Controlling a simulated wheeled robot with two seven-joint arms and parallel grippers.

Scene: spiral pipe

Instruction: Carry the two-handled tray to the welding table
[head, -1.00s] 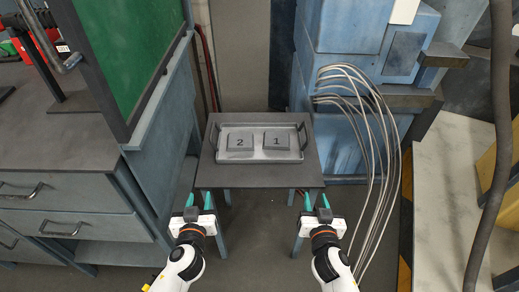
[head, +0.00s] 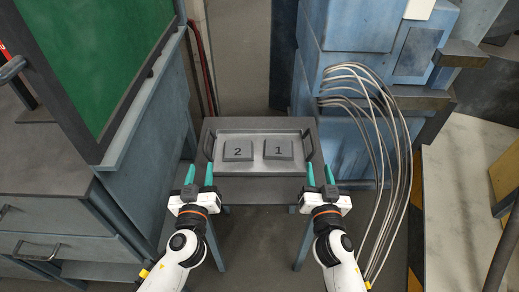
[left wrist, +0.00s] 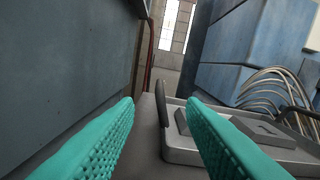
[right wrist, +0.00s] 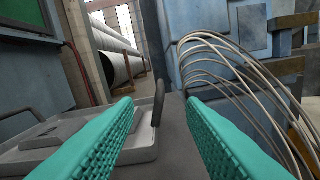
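The grey two-handled tray (head: 262,167) lies on a small dark stand (head: 260,190) in the head view. It holds two dark blocks, one marked 2 (head: 238,151) and one marked 1 (head: 278,149), and has a dark handle at each side. My left gripper (head: 199,174) is open and empty just in front of the tray's left side; in the left wrist view the left handle (left wrist: 163,97) shows beyond its fingers. My right gripper (head: 320,173) is open and empty in front of the tray's right side; the right handle (right wrist: 158,103) shows between its fingers. The welding table cannot be identified.
A blue-grey cabinet with a green panel (head: 110,60) stands close on the left. A blue machine (head: 355,90) with looping cables (head: 385,130) stands close on the right. A pale surface (head: 455,210) lies at the far right.

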